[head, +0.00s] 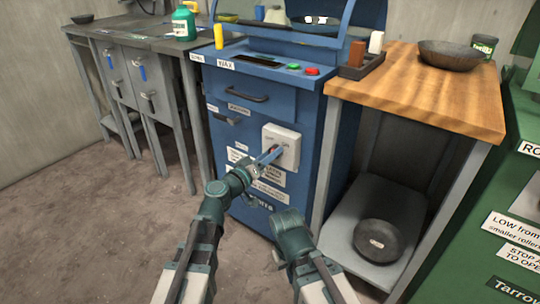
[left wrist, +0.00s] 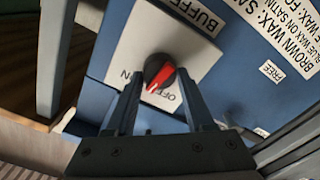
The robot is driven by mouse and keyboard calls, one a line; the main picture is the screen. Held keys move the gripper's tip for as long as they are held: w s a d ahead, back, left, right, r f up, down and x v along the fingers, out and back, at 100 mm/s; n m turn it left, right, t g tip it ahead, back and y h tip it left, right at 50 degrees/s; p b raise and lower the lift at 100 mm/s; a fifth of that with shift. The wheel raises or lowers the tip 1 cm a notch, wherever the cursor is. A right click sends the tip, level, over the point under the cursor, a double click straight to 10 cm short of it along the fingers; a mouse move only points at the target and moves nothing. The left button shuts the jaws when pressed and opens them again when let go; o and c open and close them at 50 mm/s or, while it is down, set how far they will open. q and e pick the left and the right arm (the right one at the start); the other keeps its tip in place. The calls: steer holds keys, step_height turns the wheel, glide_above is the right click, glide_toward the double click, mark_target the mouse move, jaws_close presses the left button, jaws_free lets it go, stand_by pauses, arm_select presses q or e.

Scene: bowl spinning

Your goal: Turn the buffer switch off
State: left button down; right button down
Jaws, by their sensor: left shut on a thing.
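The buffer switch is a black and red rotary knob (left wrist: 158,72) on a white plate, which shows in the head view (head: 288,142) on the front of a blue machine. In the left wrist view the plate carries ON and OFF labels, and the knob's red pointer end lies between them. My left gripper (head: 272,155) is at the plate, its two fingers (left wrist: 158,95) closed on the knob, one on each side. In the head view the fingers cover much of the knob. My right arm shows at the bottom centre, but its fingers do not show.
The blue machine (head: 235,85) has a handle and green and red buttons on top. A wooden table (head: 430,95) stands right of it with a dark bowl (head: 450,54); another bowl (head: 379,240) sits on the lower shelf. A green machine (head: 500,215) stands far right. The floor at left is clear.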

arm_select(q)
steer(key=n, duration=1)
steer(key=shift+a+f, duration=0.1)
steer(key=shift+f, duration=0.05)
steer(key=shift+n, duration=0.5)
steer(key=shift+c, duration=1.4)
jaws_free()
